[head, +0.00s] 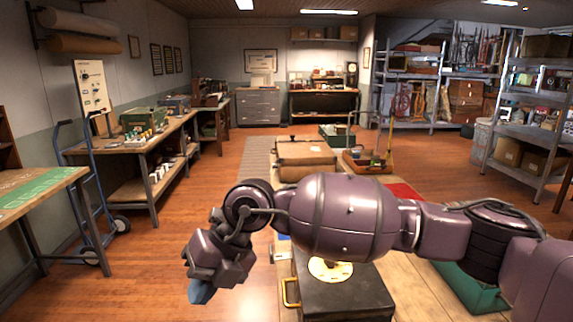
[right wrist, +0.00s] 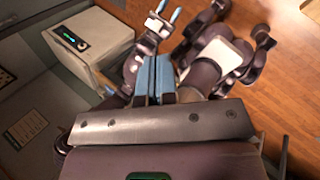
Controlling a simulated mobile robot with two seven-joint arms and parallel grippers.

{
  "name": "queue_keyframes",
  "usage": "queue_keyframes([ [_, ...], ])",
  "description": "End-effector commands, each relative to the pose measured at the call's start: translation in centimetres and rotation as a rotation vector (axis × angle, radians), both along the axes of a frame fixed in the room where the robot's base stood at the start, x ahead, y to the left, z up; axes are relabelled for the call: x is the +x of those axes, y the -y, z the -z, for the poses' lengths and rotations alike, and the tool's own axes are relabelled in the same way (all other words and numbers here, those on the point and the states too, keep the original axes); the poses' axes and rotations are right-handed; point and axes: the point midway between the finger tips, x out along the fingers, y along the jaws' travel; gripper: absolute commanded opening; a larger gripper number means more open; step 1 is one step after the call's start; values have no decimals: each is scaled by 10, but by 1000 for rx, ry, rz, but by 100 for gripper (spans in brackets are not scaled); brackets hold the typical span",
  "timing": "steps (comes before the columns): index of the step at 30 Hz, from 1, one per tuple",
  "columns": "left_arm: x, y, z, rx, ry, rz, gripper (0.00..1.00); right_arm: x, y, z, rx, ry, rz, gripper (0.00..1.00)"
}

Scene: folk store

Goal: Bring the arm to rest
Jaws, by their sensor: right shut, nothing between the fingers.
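My right arm (head: 340,218) comes in from the right of the head view and stretches across the front of the table, bent down at the wrist. My right gripper (head: 200,291) hangs left of the dark case, over the floor side. In the right wrist view, the blue fingers of my right gripper (right wrist: 153,78) are together and empty. My left gripper (right wrist: 168,11) shows at the top of that view with its two blue fingertips apart and nothing between them. The left arm is not in the head view.
Under my right arm is a black case (head: 345,292) with a yellow handle. A brown case (head: 305,153) and a red mat (head: 402,191) lie farther along. A blue hand truck (head: 84,190) and workbenches stand left. Wooden floor (head: 185,235) is open between.

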Motion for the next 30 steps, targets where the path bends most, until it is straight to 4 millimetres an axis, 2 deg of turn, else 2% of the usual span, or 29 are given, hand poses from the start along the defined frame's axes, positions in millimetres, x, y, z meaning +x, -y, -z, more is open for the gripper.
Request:
queue_keyframes([
  [1,0,0,0,-1,0,-1,43,-10,-15,-20,120,-26,-36,0],
  [3,-2,0,1,0,-3,-2,43,-22,-32,-45,298,-72,-66,0],
  [7,-5,-1,2,0,-9,-4,43,-34,-50,-92,639,-181,-53,0],
  [10,-8,-1,4,0,-15,-5,43,-29,-49,-125,897,-273,31,0],
  [12,-11,-1,6,-1,-20,-6,43,-17,-41,-143,1061,-338,126,0],
  [15,-13,-2,7,0,-25,-8,43,7,-21,-155,1246,-418,284,0],
  [19,-12,-2,8,0,-25,-8,43,41,13,-152,1419,-512,518,0],
  [23,-10,-2,7,0,-22,-6,43,74,54,-130,1530,-600,768,0],
  [26,-9,-1,6,-1,-20,-5,43,95,87,-103,1581,-667,961,0],
  [30,-7,-1,5,0,-16,-4,43,113,135,-54,1615,-760,1228,0],
])
